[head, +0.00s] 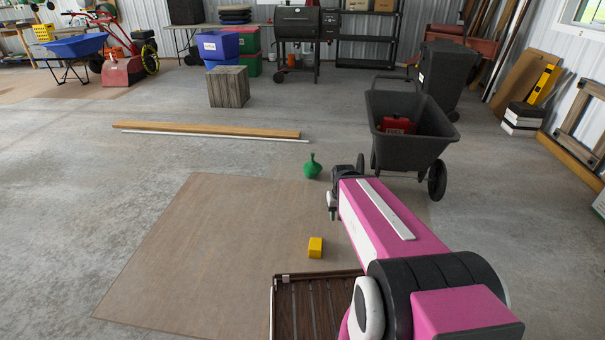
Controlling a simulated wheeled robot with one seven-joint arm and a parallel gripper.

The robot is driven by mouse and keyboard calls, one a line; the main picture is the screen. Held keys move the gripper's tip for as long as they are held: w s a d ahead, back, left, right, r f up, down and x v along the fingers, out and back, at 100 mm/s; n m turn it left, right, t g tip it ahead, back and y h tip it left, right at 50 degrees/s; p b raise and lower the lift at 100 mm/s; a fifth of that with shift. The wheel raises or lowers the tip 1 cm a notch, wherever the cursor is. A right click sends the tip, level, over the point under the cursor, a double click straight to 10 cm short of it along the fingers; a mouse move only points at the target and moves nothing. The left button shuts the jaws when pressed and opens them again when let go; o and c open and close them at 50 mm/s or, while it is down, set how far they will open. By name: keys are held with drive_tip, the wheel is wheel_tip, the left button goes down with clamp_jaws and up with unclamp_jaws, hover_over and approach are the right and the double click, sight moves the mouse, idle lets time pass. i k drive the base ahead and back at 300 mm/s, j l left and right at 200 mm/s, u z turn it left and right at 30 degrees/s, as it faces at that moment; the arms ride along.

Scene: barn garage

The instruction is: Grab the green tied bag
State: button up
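The green tied bag (312,167) is small and rounded with a narrow knotted top. It stands upright on the concrete floor just beyond the far edge of the brown mat (190,245). My pink and white arm reaches forward from the lower right. My gripper (332,212) is at its far end, to the right of the bag and nearer to me, apart from it. The fingers look small and dark and are partly hidden by the wrist, so I cannot tell whether they are open or shut.
A yellow cube (315,247) sits on the mat. A brown slatted crate (283,300) stands at the front beside my arm. A black wheeled cart (411,125) stands right of the bag. Long planks (205,130) lie behind it. The floor to the left is clear.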

sight(312, 168)
drive_tip(key=i+j+z, duration=0.1)
drive_tip(key=j, duration=0.65)
drive_tip(key=i+j+z, duration=0.1)
drive_tip(key=j, duration=0.7)
drive_tip(key=i+j+z, duration=0.1)
drive_tip(key=j, duration=0.7)
drive_tip(key=i+j+z, duration=0.35)
drive_tip(key=i+j, duration=1)
drive_tip(key=i+l, duration=0.15)
drive_tip(key=i, duration=0.45)
drive_tip(key=i+l+z, duration=0.1)
drive_tip(key=i, duration=0.5)
drive_tip(key=l, duration=0.1)
